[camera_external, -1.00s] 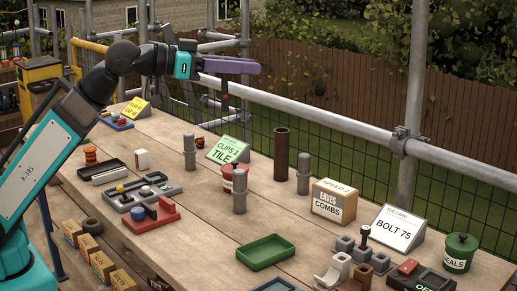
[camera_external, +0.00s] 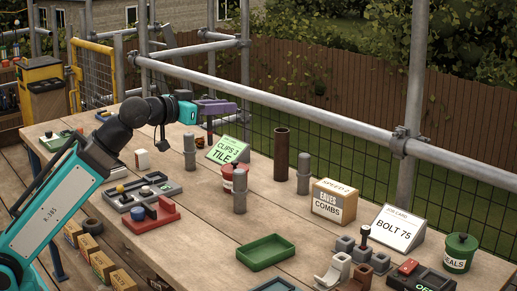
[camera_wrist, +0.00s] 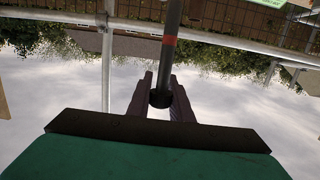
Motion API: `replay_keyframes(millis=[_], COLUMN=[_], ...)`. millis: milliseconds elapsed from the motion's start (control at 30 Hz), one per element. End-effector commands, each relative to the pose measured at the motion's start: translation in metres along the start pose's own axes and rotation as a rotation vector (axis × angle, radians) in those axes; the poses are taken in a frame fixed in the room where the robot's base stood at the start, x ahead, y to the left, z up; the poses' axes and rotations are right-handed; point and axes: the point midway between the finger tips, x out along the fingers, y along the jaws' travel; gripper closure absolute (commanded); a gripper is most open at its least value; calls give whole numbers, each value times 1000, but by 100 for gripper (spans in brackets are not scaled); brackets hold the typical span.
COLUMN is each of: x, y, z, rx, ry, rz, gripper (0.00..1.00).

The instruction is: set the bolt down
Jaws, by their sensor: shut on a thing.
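My gripper (camera_external: 222,107) has purple fingers and is shut on a bolt (camera_wrist: 171,50). In the wrist view the bolt is a dark rod with a red band, its thicker dark end between the fingers (camera_wrist: 161,88). In the external view the bolt hangs below the fingers, over the far side of the bench (camera_external: 180,225), behind the grey posts and near the green CLIPS 3 TILE sign (camera_external: 229,149). Its lower end is hard to make out, so I cannot tell whether it touches anything.
Grey posts (camera_external: 190,152) and a brown tube (camera_external: 281,155) stand nearby. A grey tray (camera_external: 143,191), red holder (camera_external: 150,217) and green tray (camera_external: 266,251) lie nearer. A BOLT 75 sign (camera_external: 397,229) and COMBS box (camera_external: 333,201) stand right. A scaffold rail (camera_external: 290,107) runs behind.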

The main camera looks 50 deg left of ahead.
Motion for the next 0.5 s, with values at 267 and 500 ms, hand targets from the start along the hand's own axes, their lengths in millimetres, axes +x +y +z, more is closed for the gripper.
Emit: replay_keyframes(millis=[267, 500], x=[18, 30], y=[-54, -98], z=[45, 78], rx=[-15, -26], ry=[0, 1], rz=[-103, -183], gripper=[100, 100])
